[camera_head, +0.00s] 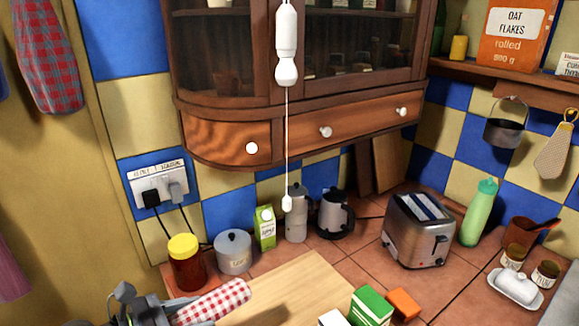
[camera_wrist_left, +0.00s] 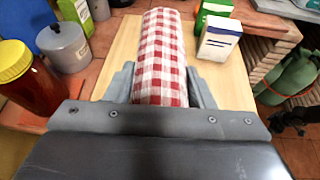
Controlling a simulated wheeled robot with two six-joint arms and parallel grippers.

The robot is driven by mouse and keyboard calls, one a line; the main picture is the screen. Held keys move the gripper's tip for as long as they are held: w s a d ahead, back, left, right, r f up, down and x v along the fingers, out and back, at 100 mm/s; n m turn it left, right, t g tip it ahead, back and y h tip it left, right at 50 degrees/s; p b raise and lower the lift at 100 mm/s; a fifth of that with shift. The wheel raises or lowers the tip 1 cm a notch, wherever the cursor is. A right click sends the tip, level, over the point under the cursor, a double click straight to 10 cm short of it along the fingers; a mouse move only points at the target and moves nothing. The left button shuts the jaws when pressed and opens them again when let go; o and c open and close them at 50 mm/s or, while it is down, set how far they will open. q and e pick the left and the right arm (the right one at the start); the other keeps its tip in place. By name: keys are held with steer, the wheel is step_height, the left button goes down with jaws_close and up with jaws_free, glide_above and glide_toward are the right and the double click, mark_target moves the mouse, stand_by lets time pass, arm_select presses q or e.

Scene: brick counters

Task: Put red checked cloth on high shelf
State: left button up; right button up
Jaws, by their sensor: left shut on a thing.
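A rolled red and white checked cloth (camera_head: 212,302) is at the lower left of the head view. It also fills the middle of the left wrist view (camera_wrist_left: 162,55). My left gripper (camera_head: 172,318) is shut on the cloth, with a grey finger on each side of it. The cloth is held over the wooden board (camera_head: 290,285); I cannot tell whether it touches the board. At the upper right, a wooden shelf (camera_head: 480,75) carries a box of oat flakes (camera_head: 515,35). My right gripper is not in view.
A jar with a yellow lid (camera_head: 187,262), a grey pot (camera_head: 233,252) and a green carton (camera_head: 264,228) stand along the back left. A toaster (camera_head: 420,230) and green bottle (camera_head: 479,212) stand at right. A wall cabinet (camera_head: 300,125) overhangs the counter. A pan (camera_head: 506,132) hangs below the shelf.

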mark_target(189, 320)
arm_select(q)
steer(key=s, duration=0.1)
steer(key=s+a+r, duration=0.1)
steer(key=s+r, duration=0.1)
steer(key=shift+a+r, duration=0.15)
steer(key=shift+a, duration=0.1)
steer(key=shift+s+a+r, duration=0.1)
steer(key=shift+s+r, duration=0.3)
steer(key=shift+s, duration=0.05)
